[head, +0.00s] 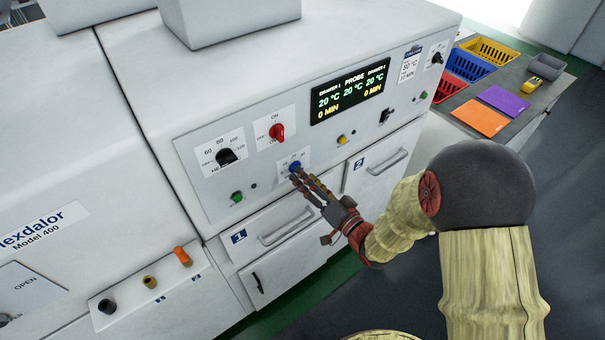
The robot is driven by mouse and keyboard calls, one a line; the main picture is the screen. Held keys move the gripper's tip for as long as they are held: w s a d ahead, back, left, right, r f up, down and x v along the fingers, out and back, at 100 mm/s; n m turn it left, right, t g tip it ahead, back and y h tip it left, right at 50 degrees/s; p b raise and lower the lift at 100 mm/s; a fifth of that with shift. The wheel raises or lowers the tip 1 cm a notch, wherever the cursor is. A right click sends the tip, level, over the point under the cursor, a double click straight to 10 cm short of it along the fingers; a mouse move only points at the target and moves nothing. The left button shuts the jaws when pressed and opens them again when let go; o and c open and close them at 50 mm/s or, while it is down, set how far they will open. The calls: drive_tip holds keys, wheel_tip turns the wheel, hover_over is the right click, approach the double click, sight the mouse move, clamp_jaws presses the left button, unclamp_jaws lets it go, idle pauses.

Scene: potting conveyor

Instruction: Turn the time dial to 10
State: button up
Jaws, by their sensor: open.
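A small blue dial (295,166) sits on a white label on the machine's front panel, below the red switch. I take it for the time dial; its pointer and most of its scale are hidden or too small to read. My gripper (298,175) is open, with its fingertips at the blue dial from the lower right. I cannot tell whether the fingers touch it or straddle it. The display (350,94) reads 20 °C for drawer 1, probe and drawer 2, and 0 MIN on both sides.
A black temperature dial (226,157), red switch (277,132), green button (237,197) and yellow button (341,139) surround the dial. Drawer handles (286,226) stick out below. At right, a bench holds coloured baskets (468,66) and orange and purple sheets (480,118).

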drive_tip(key=v, duration=0.9)
drive_tip(key=shift+f, duration=0.1)
